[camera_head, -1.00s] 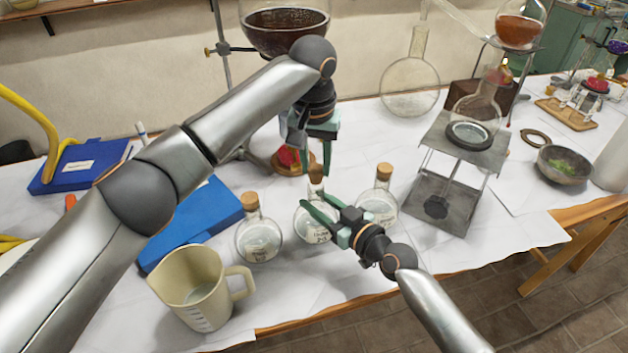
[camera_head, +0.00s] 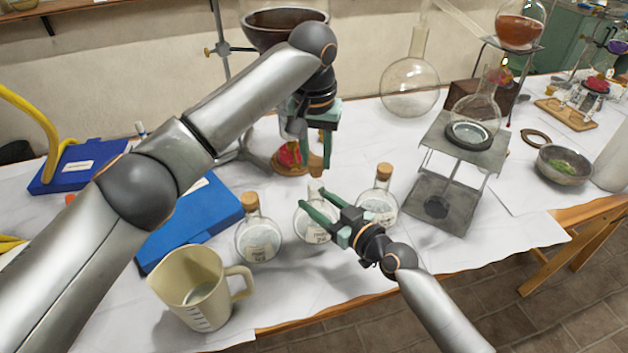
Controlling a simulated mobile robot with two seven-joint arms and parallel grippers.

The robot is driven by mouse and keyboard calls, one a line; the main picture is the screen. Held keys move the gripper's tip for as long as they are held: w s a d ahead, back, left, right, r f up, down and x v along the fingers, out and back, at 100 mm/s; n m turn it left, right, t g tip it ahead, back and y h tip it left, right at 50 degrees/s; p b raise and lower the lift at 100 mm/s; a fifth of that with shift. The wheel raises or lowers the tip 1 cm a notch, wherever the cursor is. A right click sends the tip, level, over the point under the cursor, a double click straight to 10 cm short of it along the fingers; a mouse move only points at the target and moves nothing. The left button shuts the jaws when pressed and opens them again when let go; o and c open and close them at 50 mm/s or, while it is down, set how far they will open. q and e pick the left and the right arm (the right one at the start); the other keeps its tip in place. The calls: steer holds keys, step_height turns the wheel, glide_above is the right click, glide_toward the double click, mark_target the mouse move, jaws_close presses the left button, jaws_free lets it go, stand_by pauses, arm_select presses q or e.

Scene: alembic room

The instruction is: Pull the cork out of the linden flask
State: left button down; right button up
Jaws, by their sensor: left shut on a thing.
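The middle flask (camera_head: 309,231) stands upright on the table, a clear round flask whose label is too small to read surely; I take it as the linden flask. Its neck is open at the top. My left gripper (camera_head: 317,165) is shut on a brown cork (camera_head: 316,163), held just above that neck and apart from it. My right gripper (camera_head: 312,200) has its fingers on either side of the flask's neck. I cannot tell whether they press on it. The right gripper hides part of the flask.
Similar corked flasks stand to the left (camera_head: 259,239) and right (camera_head: 378,206). A beige jug (camera_head: 190,290) stands at the front left, near a blue book (camera_head: 200,220). A metal stand (camera_head: 465,145) is to the right. A red-topped item (camera_head: 287,156) sits behind my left gripper.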

mark_target(316, 159)
steer(key=o, duration=0.3)
steer(key=shift+f, duration=0.15)
arm_select(q)
steer(key=shift+r, duration=0.15)
arm_select(e)
steer(key=v, duration=1.2)
arm_select(q)
steer(key=shift+r+p, duration=0.25)
steer(key=shift+p, duration=0.2)
step_height(316, 159, up, 4)
steer(key=p, duration=0.5)
steer(key=shift+f, duration=0.2)
arm_select(e)
step_height(316, 159, up, 6)
steer(key=shift+r, duration=0.1)
arm_select(q)
steer(key=shift+f, duration=0.1)
arm_select(e)
steer(key=shift+d, duration=0.1)
